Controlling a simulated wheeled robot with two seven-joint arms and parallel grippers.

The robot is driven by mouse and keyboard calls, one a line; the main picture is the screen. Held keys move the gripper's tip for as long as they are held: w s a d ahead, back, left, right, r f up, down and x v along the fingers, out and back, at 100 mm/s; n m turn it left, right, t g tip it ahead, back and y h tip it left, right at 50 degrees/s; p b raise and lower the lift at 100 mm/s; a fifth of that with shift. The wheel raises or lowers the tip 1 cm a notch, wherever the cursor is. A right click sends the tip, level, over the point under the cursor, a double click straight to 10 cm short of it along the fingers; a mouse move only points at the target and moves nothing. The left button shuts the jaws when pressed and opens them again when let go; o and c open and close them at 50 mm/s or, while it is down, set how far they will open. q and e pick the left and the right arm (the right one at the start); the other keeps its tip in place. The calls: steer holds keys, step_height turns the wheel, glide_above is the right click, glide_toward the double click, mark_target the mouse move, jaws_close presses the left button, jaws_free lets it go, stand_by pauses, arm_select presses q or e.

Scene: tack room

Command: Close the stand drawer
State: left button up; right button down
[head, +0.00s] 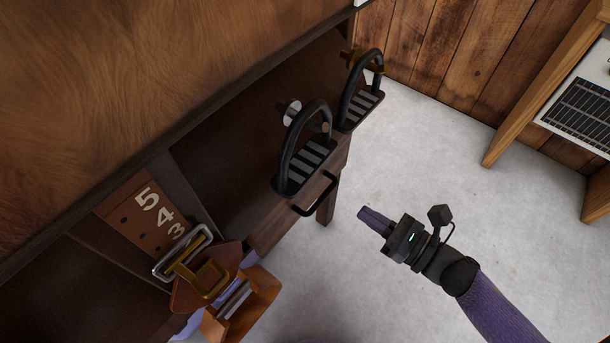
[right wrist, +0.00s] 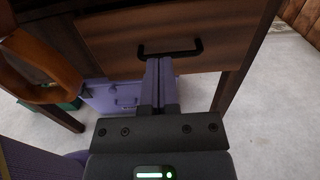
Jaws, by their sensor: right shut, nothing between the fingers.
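The stand drawer shows a brown wooden front (head: 290,215) with a black bar handle (head: 316,196) in the head view. The right wrist view shows the same front (right wrist: 205,28) and its handle (right wrist: 170,48) straight ahead. How far the drawer stands out cannot be told; its inside is hidden. My right gripper (head: 363,212) is shut and empty, to the right of the handle and pointing at the drawer front. In the right wrist view its fingers (right wrist: 157,62) overlap the handle's lower middle; contact is unclear. My left gripper is not in view.
Two black stirrups (head: 305,150) (head: 352,100) sit above the drawer front. A leather strap with metal buckles (head: 205,285) hangs at lower left. A lilac box (right wrist: 110,97) stands on the floor under the stand. Pale floor (head: 420,145) lies open right of the stand.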

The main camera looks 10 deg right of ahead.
steer(key=b, duration=0.3)
glide_above(322, 201)
steer(key=shift+f, duration=0.2)
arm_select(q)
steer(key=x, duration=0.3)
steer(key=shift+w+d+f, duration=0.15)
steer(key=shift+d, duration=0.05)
arm_select(e)
steer(key=shift+w+a+r, duration=0.15)
steer(key=shift+w+a, duration=0.3)
steer(key=shift+w, duration=0.05)
steer(key=b+x, duration=0.1)
steer(key=x, duration=0.3)
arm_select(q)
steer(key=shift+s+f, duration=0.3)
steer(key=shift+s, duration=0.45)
arm_select(e)
steer(key=shift+r, duration=0.15)
steer(key=shift+w, duration=0.1)
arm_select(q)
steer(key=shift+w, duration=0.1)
